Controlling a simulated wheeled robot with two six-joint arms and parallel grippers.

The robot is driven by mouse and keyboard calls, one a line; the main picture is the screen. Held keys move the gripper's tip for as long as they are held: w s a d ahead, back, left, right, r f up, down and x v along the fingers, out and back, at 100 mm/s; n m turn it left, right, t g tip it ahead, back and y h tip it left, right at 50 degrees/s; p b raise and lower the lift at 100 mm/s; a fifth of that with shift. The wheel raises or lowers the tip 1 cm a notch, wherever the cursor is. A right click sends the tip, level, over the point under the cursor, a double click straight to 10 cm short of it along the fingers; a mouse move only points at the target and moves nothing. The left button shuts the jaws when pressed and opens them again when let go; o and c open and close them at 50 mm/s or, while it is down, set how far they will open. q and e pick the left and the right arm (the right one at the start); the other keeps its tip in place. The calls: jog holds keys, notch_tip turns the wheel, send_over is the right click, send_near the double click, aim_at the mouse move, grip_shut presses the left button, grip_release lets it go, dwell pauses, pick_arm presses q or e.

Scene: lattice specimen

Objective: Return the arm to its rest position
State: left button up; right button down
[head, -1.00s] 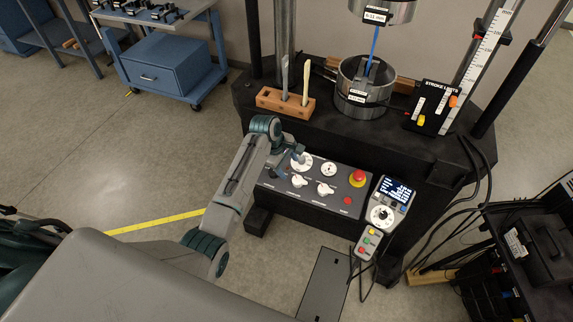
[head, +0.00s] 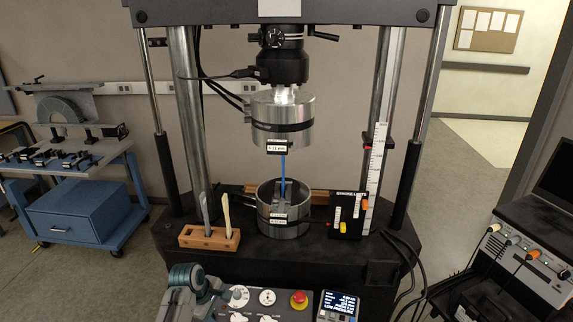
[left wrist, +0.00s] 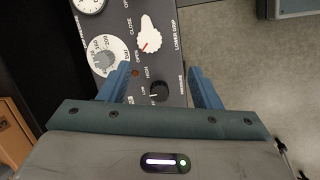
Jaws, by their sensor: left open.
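My left gripper (left wrist: 160,70) shows in the left wrist view with its two blue fingers spread apart and nothing between them. The fingers hang over the grey control panel (left wrist: 118,35), near a white lower-grip knob (left wrist: 150,38) and a small black pressure knob (left wrist: 158,91). In the head view my left arm reaches in at the bottom, left of the panel and close to its upper-left dial (head: 238,296). The fingers are hard to make out there. My right gripper is in neither view.
The test frame holds a blue specimen (head: 283,170) between its upper grip (head: 284,110) and lower grip (head: 265,200). A wooden holder (head: 209,238) with two tools stands on the frame's base. A blue cart (head: 75,215) is at left, an instrument box (head: 530,262) at right.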

pick_arm(q)
jog(key=s+a+f+m+y, duration=0.2)
jog(key=s+m, duration=0.6)
jog(key=s, duration=1.2)
jog(key=s+a+r+m+t+y, duration=0.1)
jog(key=s+r+m, duration=0.35)
jog(key=s, duration=0.35)
jog(key=s+a+r+m+y, duration=0.1)
jog(key=s+r+m, duration=0.2)
jog(key=s+r, duration=0.35)
notch_tip(320, 180, down, 39)
jog(key=s+a+g+b, duration=0.1)
jog(key=s+a+b, duration=0.15)
jog(key=b, duration=0.45)
jog(key=s+a+f+b, duration=0.1)
jog(key=s+f+b, duration=0.1)
jog(key=s+f, duration=0.7)
jog(key=s+f+g+b, duration=0.1)
jog(key=s+f+b, duration=0.2)
jog(key=s+f, duration=0.5)
notch_tip(320, 180, down, 8)
jog(key=shift+s+a+r+n, duration=0.1)
jog(key=shift+s+a+n, duration=0.25)
